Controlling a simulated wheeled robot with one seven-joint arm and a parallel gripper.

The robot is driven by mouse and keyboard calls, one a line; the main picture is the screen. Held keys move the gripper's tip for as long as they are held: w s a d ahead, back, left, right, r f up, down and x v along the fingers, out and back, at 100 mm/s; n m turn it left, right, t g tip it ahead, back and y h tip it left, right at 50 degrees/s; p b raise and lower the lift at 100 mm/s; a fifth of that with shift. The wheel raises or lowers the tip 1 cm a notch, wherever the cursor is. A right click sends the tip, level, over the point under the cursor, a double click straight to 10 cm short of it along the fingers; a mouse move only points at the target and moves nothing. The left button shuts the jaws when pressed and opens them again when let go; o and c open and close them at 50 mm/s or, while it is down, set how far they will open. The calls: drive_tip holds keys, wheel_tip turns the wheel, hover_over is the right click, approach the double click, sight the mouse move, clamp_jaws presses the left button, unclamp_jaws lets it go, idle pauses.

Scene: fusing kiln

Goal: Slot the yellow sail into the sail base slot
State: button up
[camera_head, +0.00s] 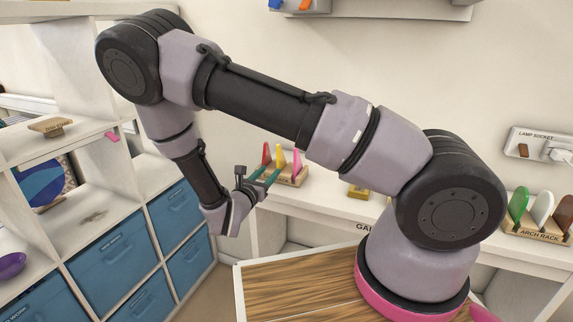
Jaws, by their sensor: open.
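A yellow sail (281,158) stands upright in a small wooden rack (291,181), between a red piece and a pink piece, on the white counter at the back. The fingers point toward the rack. The yellow sail shows just behind them, and I cannot tell how far apart they are. A small wooden stand with a label (50,126) sits on the upper left shelf. Its text is too small to read, and I cannot tell if it is the sail base. No slot is visible.
White shelves (128,177) with blue bins (109,260) stand at left, with a purple bowl (11,265). A small yellow-brown block (358,192) lies on the counter. An arch rack (538,234) with green, white and brown pieces stands at right, below a lamp socket panel (545,144).

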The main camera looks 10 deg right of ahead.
sight(281, 161)
drive_tip(key=x, duration=0.5)
drive_tip(key=shift+w+d, duration=0.15)
drive_tip(key=x, duration=0.3)
drive_tip(key=f+x, duration=0.1)
drive_tip(key=x, duration=0.1)
drive_tip(key=shift+w, duration=0.1)
drive_tip(key=shift+r, duration=0.1)
clamp_jaws()
idle(1.0)
